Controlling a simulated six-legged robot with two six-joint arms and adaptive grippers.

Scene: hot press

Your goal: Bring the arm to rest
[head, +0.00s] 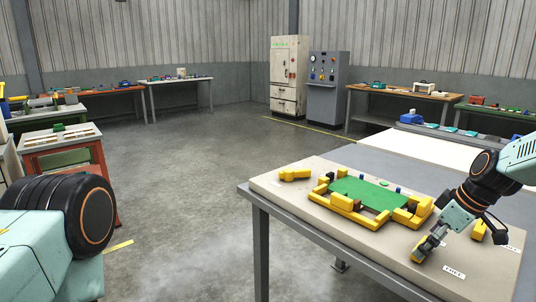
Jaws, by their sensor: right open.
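My right gripper (430,242) comes in from the right and points down over the near right part of a pale board (300,197) on the table. It is open. Some yellow shows right at its fingers, and I cannot tell whether they touch a yellow part there. To its left is a yellow fixture (345,203) with a green plate (368,193) in it. My left arm shows only as a thick link at the lower left; its gripper is out of view.
A loose yellow part (295,174) lies at the board's far left, and another (479,231) lies beside my right wrist. A label (454,271) is at the board's near edge. A red cabinet (62,160) stands at left.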

